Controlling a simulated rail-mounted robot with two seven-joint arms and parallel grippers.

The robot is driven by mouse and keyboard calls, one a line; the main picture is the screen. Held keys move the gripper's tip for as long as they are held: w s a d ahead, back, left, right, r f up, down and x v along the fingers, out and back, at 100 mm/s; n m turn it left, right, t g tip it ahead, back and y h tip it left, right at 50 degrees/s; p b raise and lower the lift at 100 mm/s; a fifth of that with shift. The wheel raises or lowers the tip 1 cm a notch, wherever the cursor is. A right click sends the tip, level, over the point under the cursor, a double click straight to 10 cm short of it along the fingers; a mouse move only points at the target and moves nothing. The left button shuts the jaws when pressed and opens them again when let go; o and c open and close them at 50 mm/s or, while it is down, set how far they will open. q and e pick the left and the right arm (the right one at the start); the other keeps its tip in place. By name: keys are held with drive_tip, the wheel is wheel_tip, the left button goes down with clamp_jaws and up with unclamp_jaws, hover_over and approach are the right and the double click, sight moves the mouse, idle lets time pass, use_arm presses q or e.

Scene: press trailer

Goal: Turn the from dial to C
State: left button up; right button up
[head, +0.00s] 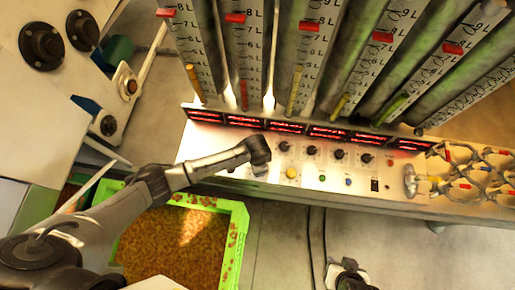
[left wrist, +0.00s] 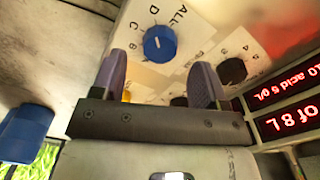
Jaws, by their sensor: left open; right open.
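A blue round dial (left wrist: 160,44) with a small white mark stands on the cream panel in the left wrist view, with the letters B, C, D and ALL around it. I cannot tell for sure which letter the mark points at. My left gripper (left wrist: 159,66) is open, its two fingers apart just short of the dial, with nothing between them. In the head view my left gripper (head: 259,163) is over the left part of the control panel (head: 225,150) and hides the dial. My right gripper (head: 345,274) is open and empty at the bottom, away from the panel.
A black numbered dial (left wrist: 232,71) sits close to my left gripper's right finger. Several black knobs (head: 311,150), a yellow button (head: 292,173) and red displays (head: 288,127) fill the panel. Scaled tubes (head: 240,50) rise behind. A green crate (head: 238,225) stands below my left arm.

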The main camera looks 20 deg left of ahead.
use_arm(q)
drive_tip(key=shift+f, duration=1.8)
drive_tip(key=shift+c, duration=0.2)
drive_tip(key=c, duration=0.9)
drive_tip(key=shift+r+n+p, duration=0.2)
drive_tip(key=shift+n+p, duration=1.7)
drive_tip(key=shift+n, duration=0.1)
drive_tip(key=n+p, duration=0.2)
drive_tip(key=n, duration=0.1)
drive_tip(key=shift+d, duration=0.1)
drive_tip(key=shift+f+n+p, duration=0.15)
drive_tip(key=shift+n+p, duration=0.3)
drive_tip(key=shift+n, duration=0.45)
